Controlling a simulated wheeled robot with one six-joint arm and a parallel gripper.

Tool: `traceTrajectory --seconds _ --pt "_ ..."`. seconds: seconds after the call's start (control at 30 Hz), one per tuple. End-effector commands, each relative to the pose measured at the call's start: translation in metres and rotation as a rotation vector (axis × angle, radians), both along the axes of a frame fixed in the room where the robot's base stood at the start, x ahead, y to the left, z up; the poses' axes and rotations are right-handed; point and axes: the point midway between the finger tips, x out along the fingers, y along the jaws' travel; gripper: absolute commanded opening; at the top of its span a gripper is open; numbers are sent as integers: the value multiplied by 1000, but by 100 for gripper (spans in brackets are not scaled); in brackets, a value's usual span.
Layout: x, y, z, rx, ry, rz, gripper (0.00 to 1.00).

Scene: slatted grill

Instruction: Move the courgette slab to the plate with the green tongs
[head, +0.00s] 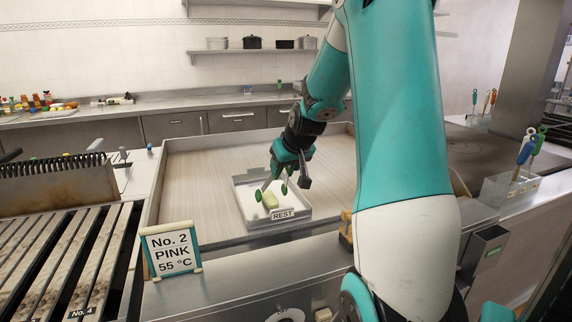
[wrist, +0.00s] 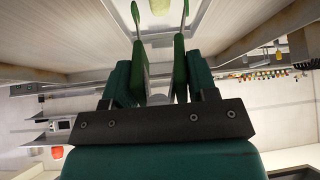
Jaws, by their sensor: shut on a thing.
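My gripper (head: 289,165) is shut on the green tongs (head: 284,188) and holds them pointing down over a white tray labelled REST (head: 301,211). I cannot make out a plate.
A sign reading No. 2 PINK 55 °C (head: 171,250) stands at the front left. A slatted grill (head: 60,250) lies left. The wide recessed surface (head: 195,190) around the tray is clear. Coloured utensils (head: 527,150) stand in a holder at right.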

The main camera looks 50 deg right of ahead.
Motion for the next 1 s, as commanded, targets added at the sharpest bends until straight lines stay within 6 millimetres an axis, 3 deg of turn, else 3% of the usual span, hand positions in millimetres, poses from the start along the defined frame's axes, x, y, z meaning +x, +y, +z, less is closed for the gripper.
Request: traceTrajectory --seconds 1.0 --pt "0 0 -15 0 -1 0 44"
